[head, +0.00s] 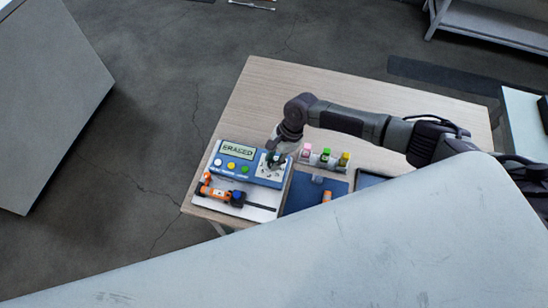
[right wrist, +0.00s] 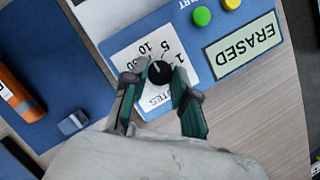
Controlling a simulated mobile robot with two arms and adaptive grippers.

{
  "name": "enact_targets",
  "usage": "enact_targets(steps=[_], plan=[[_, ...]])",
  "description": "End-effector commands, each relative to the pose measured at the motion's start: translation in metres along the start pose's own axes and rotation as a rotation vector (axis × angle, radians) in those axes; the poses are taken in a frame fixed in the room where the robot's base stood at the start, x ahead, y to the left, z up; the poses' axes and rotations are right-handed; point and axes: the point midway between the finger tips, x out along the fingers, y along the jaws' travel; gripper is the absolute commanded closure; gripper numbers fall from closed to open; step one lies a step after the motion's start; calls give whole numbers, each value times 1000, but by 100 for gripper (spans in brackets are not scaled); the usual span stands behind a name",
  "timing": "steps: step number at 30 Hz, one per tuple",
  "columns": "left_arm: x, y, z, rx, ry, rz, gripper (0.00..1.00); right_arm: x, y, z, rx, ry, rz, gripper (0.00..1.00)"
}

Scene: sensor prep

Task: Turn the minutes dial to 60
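The black minutes dial (right wrist: 160,73) sits on a white label plate (right wrist: 150,45) with the numbers 1, 5, 10 and 30 showing around it; a gripper finger may hide more of the scale. The plate is on the blue device (head: 225,176), whose screen (head: 238,151) reads ERASED. My right gripper (right wrist: 160,78) is over the dial, one finger on each side of it, apart, with slim gaps to the knob; contact is hard to tell. In the head view my right gripper (head: 275,158) covers most of the dial. My left gripper is out of view.
White, yellow and green buttons (head: 231,166) are on the device. An orange and black tool (head: 215,192) lies in front of it. The back of the table (head: 275,85) is clear.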

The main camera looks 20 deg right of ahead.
Motion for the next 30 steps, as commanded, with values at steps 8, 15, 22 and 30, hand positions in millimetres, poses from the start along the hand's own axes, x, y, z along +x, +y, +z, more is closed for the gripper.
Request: enact_targets(steps=[8,15,22,30], plan=[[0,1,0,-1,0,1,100,0,0,0,-4,0,2,100],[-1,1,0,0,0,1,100,0,-1,0,-65,-1,28,100],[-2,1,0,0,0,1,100,0,-2,1,-215,-1,90,100],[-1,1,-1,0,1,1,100,0,-5,2,-450,-2,187,100]])
